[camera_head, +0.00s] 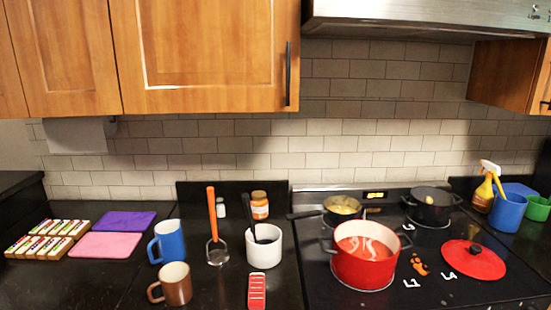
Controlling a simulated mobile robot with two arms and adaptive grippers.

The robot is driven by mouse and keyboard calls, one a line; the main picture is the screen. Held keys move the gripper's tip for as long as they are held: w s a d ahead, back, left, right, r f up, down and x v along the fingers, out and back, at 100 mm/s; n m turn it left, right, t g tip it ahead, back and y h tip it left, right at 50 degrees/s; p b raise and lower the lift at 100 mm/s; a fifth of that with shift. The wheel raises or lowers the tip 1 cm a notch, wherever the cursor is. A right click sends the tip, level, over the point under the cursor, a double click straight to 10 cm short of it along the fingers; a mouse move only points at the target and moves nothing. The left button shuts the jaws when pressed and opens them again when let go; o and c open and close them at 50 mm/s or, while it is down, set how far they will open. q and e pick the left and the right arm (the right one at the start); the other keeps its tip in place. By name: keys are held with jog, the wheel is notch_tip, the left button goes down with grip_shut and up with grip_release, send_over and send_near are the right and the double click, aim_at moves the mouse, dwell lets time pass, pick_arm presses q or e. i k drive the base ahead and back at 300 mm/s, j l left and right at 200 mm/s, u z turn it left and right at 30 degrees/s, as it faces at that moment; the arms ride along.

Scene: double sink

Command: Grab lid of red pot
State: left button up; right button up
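The red pot (363,271) stands uncovered on the front left part of the black stove top, with reddish contents and pale strips inside. A red round lid (462,264) with a dark knob (475,249) lies flat on the stove to the right of the pot, apart from it. Neither of my grippers shows in the head view.
A pan (342,207) with yellow food and a dark pot (431,203) stand behind the red pot. A blue mug (169,241), a brown mug (174,285) and a white utensil holder (264,250) stand on the left counter. A spray bottle (484,194) and blue container (508,213) stand at right.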

aim_at(474, 260)
jog(key=z, duration=1.3)
jog(key=i+u, duration=0.2)
